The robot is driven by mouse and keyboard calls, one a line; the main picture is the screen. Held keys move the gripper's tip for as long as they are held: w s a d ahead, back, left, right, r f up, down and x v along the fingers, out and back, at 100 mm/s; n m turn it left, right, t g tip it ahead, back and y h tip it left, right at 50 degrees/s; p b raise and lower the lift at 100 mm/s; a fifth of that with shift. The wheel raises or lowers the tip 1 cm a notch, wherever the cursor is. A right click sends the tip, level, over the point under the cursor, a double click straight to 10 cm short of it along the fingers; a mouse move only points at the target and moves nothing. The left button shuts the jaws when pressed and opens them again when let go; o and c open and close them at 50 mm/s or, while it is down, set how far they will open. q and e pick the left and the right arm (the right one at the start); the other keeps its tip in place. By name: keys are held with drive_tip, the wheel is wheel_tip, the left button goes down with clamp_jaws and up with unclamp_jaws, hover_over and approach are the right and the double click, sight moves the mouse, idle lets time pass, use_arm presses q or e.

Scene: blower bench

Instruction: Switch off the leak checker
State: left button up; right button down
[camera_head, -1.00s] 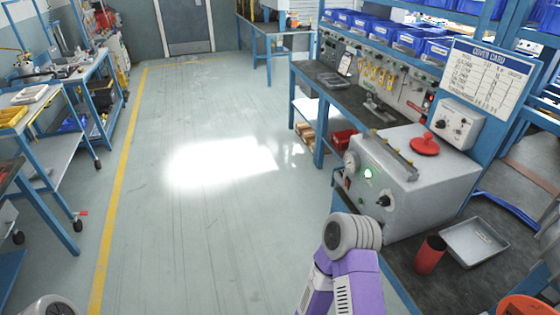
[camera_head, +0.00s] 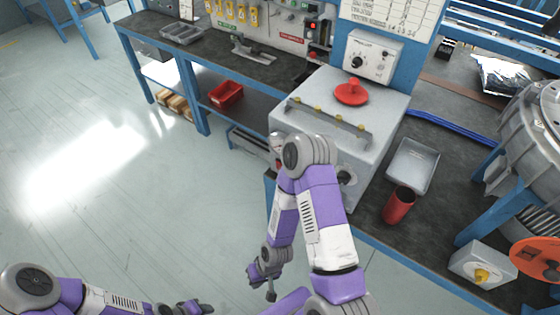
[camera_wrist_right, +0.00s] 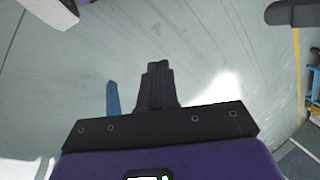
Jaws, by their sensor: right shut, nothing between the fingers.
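The large grey box that looks like the leak checker (camera_head: 393,112) stands on the bench in the head view, with a red round knob (camera_head: 351,92) and a metal bar on top. My right arm covers most of its front panel; a dark knob (camera_head: 346,175) shows beside the arm, and the switch cannot be made out. My right gripper (camera_head: 271,294) hangs low in front of the bench, pointing down, apart from the box. In the wrist view its fingers (camera_wrist_right: 158,70) are together and empty above the floor. My left gripper (camera_head: 197,309) is only partly seen at the bottom edge.
A red cylinder (camera_head: 398,205) and a grey tray (camera_head: 413,166) stand right of the box. A small box with a yellow knob (camera_head: 482,274) and a large grey housing (camera_head: 540,130) are farther right. A dial box (camera_head: 370,58) hangs behind. The floor at left is clear.

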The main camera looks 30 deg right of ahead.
drive_tip(key=s+f+n+g+h+b, duration=0.1)
drive_tip(key=s+f+g+h+b, duration=0.1)
drive_tip(key=s+f+g, duration=0.25)
drive_tip(key=w+d+r+n+h+p, duration=0.3)
drive_tip(key=d+r+n+h, duration=0.15)
drive_tip(key=d+h, duration=0.55)
use_arm(q)
drive_tip(key=r+p, duration=0.2)
drive_tip(key=r, duration=0.1)
drive_tip(key=shift+s+r, duration=0.2)
use_arm(e)
drive_tip(key=w+a+r+n+t+h, duration=0.1)
drive_tip(key=w+a+r+t+h, duration=0.2)
drive_tip(key=w+r+t+h, duration=0.7)
drive_tip(key=w+r+t, duration=0.1)
drive_tip(key=w+r, duration=0.7)
drive_tip(key=shift+w+r+n+t, duration=0.15)
drive_tip(key=shift+w+n+t, duration=0.05)
drive_tip(key=shift+n+t, duration=0.15)
drive_tip(key=shift+d, duration=0.1)
